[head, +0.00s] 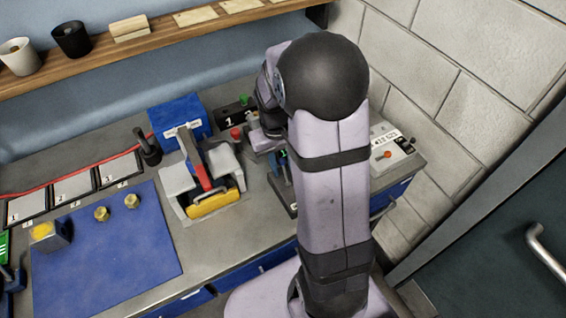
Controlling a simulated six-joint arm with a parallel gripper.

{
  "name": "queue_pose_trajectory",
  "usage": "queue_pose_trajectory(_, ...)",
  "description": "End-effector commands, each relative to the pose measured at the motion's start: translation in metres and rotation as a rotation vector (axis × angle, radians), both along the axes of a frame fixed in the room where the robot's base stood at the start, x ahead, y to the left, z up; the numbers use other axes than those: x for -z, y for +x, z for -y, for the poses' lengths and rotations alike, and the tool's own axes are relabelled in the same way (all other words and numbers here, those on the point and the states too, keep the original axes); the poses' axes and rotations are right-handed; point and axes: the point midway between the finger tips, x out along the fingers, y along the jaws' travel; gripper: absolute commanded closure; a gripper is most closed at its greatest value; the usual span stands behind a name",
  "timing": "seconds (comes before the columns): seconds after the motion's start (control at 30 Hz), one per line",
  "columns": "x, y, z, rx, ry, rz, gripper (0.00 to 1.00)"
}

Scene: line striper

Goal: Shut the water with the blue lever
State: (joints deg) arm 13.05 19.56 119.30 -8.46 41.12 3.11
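A narrow bluish upright part, perhaps the blue lever (285,172), shows just left of my arm on the bench. It stands over a dark base (283,196), and my arm hides its right side. The end of my arm with my gripper (266,143) is above and behind this part, mostly covered by my own arm. I cannot tell whether the gripper touches the lever, or whether its fingers are open or shut. No water is visible.
Left of the lever is a grey machine with a red handle (201,170) and yellow roller (214,203). Behind it are a blue box (182,113) and a black-knobbed lever (148,147). A control box (391,150) stands right.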

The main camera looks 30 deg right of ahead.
Motion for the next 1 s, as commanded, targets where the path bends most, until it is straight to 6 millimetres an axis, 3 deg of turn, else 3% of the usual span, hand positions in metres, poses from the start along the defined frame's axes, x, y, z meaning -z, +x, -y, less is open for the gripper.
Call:
queue_pose_trajectory(0.3,0.0031,-0.0004,0.0002,0.0,0.0,-0.001,0.73)
queue_pose_trajectory(0.43,0.0029,-0.0003,0.0002,0.0,0.0,0.0,1.0)
queue_pose_trajectory(1.0,0.0011,-0.0061,0.0009,0.001,-0.002,0.121,1.0)
